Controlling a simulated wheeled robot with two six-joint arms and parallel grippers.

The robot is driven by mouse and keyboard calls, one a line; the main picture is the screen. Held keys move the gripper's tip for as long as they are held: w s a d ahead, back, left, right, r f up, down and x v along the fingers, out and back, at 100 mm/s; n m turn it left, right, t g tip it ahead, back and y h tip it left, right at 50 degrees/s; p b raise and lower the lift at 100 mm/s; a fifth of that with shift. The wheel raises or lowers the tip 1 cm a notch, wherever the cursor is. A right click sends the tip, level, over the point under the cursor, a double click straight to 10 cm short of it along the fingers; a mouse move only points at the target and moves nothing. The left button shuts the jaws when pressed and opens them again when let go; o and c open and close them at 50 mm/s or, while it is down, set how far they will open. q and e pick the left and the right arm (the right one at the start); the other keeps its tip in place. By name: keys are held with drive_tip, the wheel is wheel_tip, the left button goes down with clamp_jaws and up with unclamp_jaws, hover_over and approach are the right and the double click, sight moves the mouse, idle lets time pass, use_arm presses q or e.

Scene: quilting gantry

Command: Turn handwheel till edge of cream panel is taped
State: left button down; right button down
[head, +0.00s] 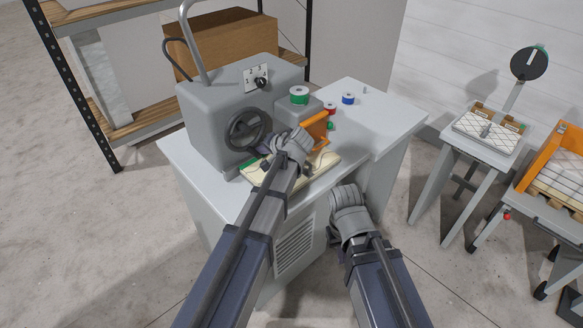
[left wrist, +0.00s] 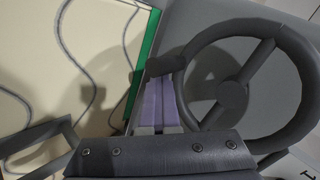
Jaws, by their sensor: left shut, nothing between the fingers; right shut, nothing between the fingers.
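The dark handwheel (head: 233,137) is on the front of the grey machine (head: 212,95). The left wrist view shows its rim, spokes and hub (left wrist: 229,97), with a dark handle (left wrist: 168,68) at the rim's left. The cream panel (head: 254,174) lies on the table below the wheel, partly hidden by my left arm. A green strip runs along its edge (left wrist: 145,62) in the left wrist view. My left gripper (left wrist: 159,82) is shut and empty, its purple fingers close to the handle; contact is unclear. My right wrist is low at the table's front; its fingers are hidden.
A green spool (head: 299,95), a red spool (head: 330,108) and a blue spool (head: 348,99) stand on the table (head: 385,112). An orange part (head: 314,118) is beside my left wrist. Side stands are at the right; shelving (head: 120,126) is behind left.

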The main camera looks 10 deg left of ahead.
sight(254, 170)
use_arm(q)
drive_tip(key=shift+s+a, duration=0.1)
drive_tip(key=shift+s, duration=0.05)
drive_tip(key=shift+s+a+f, duration=0.15)
drive_tip(key=shift+s+a, duration=0.35)
drive_tip(key=shift+s, duration=0.2)
drive_tip(key=shift+s+a, duration=0.55)
drive_tip(key=shift+s, duration=0.15)
